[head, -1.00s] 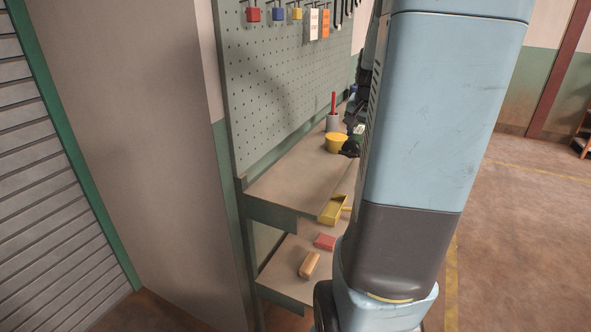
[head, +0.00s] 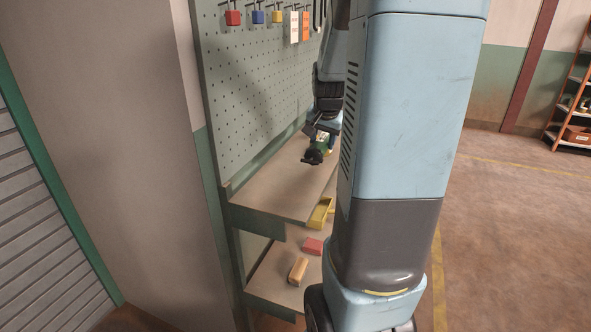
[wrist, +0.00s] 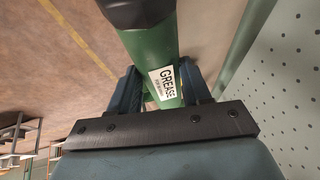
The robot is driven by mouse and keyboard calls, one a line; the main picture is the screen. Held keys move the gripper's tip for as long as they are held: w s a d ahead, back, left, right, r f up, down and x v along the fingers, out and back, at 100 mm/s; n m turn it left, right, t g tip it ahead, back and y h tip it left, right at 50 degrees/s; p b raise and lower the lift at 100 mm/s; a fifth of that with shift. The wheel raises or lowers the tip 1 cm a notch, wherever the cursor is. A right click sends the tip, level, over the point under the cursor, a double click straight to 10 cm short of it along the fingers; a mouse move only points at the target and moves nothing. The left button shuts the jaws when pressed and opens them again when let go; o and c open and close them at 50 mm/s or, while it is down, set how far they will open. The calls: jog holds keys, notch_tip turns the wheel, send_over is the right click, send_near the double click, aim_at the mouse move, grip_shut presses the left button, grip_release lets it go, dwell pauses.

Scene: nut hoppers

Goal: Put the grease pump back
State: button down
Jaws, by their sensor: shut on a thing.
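The grease pump (head: 315,152) is a green cylinder with a black end and a white label reading GREASE. In the wrist view the pump (wrist: 150,55) lies between the two fingers of my gripper (wrist: 160,84), which is shut on it. In the head view my gripper (head: 324,131) holds the pump over the upper shelf (head: 270,192), in front of the pegboard. My arm hides the far part of this shelf. I cannot tell how high the pump is above the shelf.
A pegboard (head: 240,110) with hanging padlocks and tags stands behind the shelf. A yellow dustpan-like thing (head: 319,214), a red block (head: 313,246) and a tan brush-like block (head: 298,269) lie lower down by the lower shelf (head: 268,284). The near upper shelf is bare.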

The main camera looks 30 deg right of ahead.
jog(key=w+a+f, duration=0.1)
jog(key=a+f, duration=0.1)
jog(key=w+a+f, duration=0.4)
jog(key=f, duration=0.1)
jog(key=shift+w, duration=0.25)
jog(key=shift+w+a+f, duration=0.1)
jog(key=shift+f, duration=0.85)
jog(key=shift+w+a+f, duration=0.1)
jog(key=shift+f, duration=0.8)
jog(key=c, duration=0.5)
grip_release()
jog(key=shift+r, duration=0.15)
